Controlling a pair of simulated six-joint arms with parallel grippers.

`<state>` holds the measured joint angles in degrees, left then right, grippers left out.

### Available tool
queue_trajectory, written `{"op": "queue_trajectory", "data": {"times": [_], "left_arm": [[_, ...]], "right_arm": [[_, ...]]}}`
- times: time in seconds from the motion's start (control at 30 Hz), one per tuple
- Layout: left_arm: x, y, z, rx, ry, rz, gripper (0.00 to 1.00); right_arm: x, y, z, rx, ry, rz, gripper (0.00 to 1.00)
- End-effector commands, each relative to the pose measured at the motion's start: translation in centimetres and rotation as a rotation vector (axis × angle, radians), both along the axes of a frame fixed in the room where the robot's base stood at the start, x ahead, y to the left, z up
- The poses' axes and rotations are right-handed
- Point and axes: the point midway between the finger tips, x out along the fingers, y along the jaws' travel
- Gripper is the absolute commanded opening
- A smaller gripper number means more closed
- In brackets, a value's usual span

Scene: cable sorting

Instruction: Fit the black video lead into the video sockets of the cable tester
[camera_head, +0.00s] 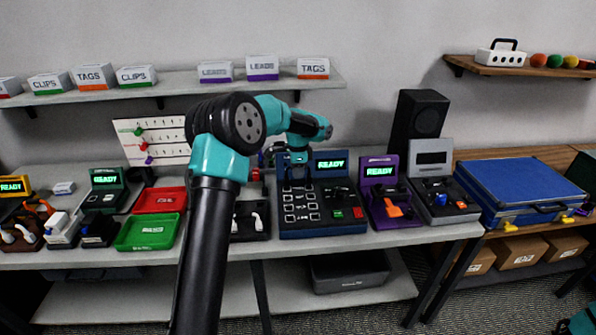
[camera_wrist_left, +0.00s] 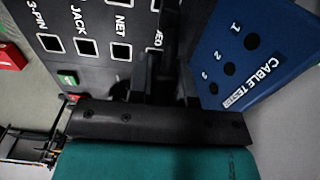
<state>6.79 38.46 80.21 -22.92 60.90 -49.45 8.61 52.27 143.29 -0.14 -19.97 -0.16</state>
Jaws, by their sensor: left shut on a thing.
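The cable tester (camera_head: 298,229) is a dark blue unit on the bench, with rows of sockets and a green READY screen. In the left wrist view its blue CABLE TESTER plate (camera_wrist_left: 270,52) and dark socket panel (camera_wrist_left: 85,20) fill the picture. The panel's columns read 3-PIN, JACK and NET, plus a partly covered label ending in EO. My left gripper (camera_head: 296,166) is at the back of the tester. In the wrist view its fingers (camera_wrist_left: 167,78) are shut on the black video lead (camera_wrist_left: 171,28), beside the EO column. Whether the plug sits in a socket is hidden.
A purple unit (camera_head: 383,217) and a grey unit (camera_head: 450,211) stand right of the tester, then a blue case (camera_head: 520,185). Red (camera_head: 158,200) and green (camera_head: 145,233) trays lie to the left. A pegboard (camera_head: 150,127) and black speaker (camera_head: 416,122) stand behind.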

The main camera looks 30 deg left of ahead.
Motion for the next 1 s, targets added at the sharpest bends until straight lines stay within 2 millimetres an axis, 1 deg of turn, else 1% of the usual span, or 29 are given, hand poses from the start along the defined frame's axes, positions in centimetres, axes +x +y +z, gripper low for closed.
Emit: {"op": "queue_trajectory", "data": {"times": [0.5, 1.0], "left_arm": [[-0.01, 0.02, -0.84, 0.000, 0.000, 0.000, 0.00], [0.00, 0.00, -0.92, 0.000, 0.000, 0.000, 0.00]], "right_arm": [[0.00, 0.00, 0.00, 0.000, 0.000, 0.000, 0.43], [0.00, 0.00, 0.00, 0.000, 0.000, 0.000, 0.43]]}}
